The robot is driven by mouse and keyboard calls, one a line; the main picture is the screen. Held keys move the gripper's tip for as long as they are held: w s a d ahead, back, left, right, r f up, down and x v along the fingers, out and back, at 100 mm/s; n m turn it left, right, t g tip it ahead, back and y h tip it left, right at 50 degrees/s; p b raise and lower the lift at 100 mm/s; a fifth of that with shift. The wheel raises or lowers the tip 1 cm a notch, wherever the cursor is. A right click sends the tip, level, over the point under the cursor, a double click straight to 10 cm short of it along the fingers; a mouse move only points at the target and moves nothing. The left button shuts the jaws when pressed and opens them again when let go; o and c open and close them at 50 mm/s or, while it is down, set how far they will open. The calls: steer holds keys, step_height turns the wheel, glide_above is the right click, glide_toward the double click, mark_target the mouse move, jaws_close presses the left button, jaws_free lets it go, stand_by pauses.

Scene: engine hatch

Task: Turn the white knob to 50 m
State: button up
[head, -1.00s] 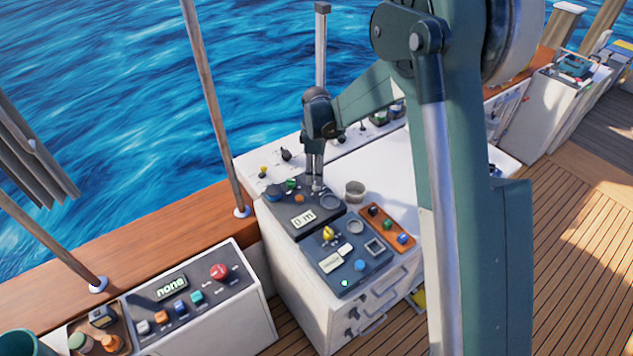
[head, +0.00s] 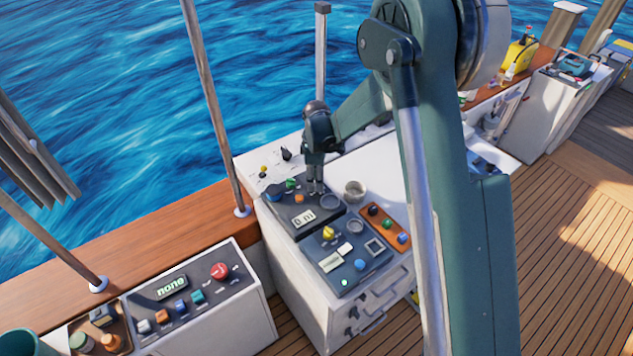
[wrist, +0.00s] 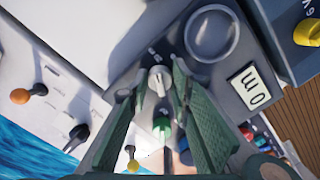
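The white knob (wrist: 160,80) shows in the wrist view on a dark panel (wrist: 236,50), with a pale raised grip across its top. My gripper (wrist: 160,87) is open, and its two green fingers stand on either side of the knob. I cannot tell whether they touch it. In the head view my gripper (head: 315,188) points down at the back of the panel and hides the knob. The panel's display (wrist: 250,88) reads 0 m; it also shows in the head view (head: 304,219).
A green knob (wrist: 162,128) sits close by between my fingers in the wrist view. A round dial (wrist: 212,36) is beside the white knob.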

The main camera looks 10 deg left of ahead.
steer(key=c, duration=0.3)
steer(key=shift+c, duration=0.2)
steer(key=shift+m+b, duration=0.4)
steer(key=m+b, duration=0.3)
steer(key=m, duration=0.1)
steer(key=shift+f, duration=0.15)
steer(key=m+b, duration=0.3)
steer(key=m, duration=0.3)
steer(key=shift+m+b, duration=0.3)
steer(key=shift+b, duration=0.1)
steer(key=m+b, duration=0.2)
steer(key=m, duration=0.4)
steer(key=m+b, duration=0.1)
steer(key=m, duration=0.5)
steer(key=shift+b, duration=0.3)
steer(key=shift+r, duration=0.2)
